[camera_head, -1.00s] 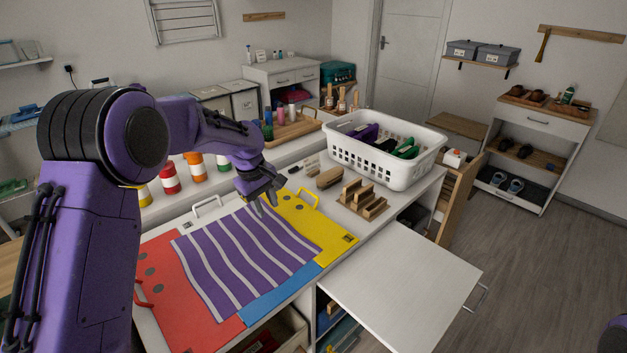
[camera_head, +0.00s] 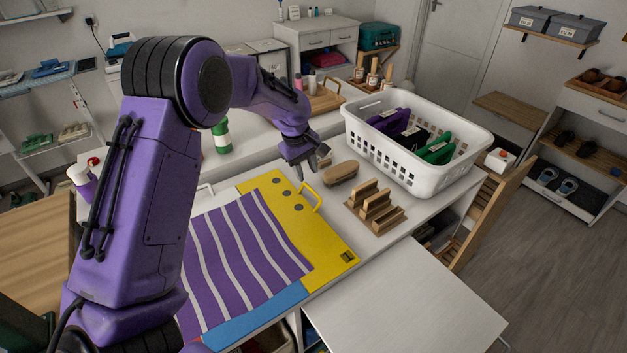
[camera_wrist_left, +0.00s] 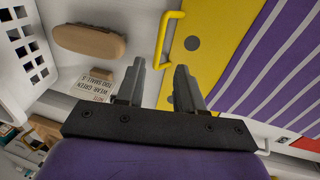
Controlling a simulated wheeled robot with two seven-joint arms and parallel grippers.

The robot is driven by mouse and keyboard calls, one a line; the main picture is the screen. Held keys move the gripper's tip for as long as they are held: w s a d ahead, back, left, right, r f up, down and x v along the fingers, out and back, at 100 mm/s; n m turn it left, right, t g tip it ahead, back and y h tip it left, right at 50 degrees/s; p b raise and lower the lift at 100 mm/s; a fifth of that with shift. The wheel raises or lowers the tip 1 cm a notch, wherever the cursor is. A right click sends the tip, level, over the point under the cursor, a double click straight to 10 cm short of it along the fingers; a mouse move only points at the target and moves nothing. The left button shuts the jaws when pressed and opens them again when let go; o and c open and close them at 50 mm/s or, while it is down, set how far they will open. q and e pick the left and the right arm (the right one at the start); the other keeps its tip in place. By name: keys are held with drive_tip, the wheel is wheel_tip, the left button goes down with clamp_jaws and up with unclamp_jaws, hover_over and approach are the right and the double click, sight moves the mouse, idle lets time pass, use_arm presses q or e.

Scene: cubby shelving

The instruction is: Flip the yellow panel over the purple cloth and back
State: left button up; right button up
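The yellow panel (camera_head: 325,252) lies flat on the white worktop, partly under the purple striped cloth (camera_head: 232,250). Its yellow handle (camera_head: 312,197) is on the edge toward the basket. My left gripper (camera_head: 313,172) is above the worktop close to that handle. In the left wrist view my left gripper (camera_wrist_left: 161,72) is open and empty. There the handle (camera_wrist_left: 164,42) appears just beyond the fingertips, between them in the picture, apart from both. The yellow panel (camera_wrist_left: 205,22) and cloth (camera_wrist_left: 265,75) lie to the right. My right gripper is out of view.
A blue panel (camera_head: 262,312) shows below the cloth; my arm hides the cloth's left side. A wooden brush-like block (camera_head: 341,173), a slotted wooden rack (camera_head: 376,208) and a white basket (camera_head: 415,150) stand near the handle. A white board (camera_head: 410,300) juts out in front.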

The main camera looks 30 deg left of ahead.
sight(312, 190)
use_arm(q)
drive_tip(key=f, duration=0.2)
drive_tip(key=w+f, duration=0.1)
drive_tip(key=f, duration=0.4)
drive_tip(key=shift+w+d+p, duration=0.2)
drive_tip(key=shift+w+p, duration=0.2)
drive_tip(key=shift+s+r, duration=0.15)
drive_tip(key=shift+s, duration=0.15)
drive_tip(key=shift+c, duration=0.3)
drive_tip(key=shift+w, duration=0.1)
clamp_jaws()
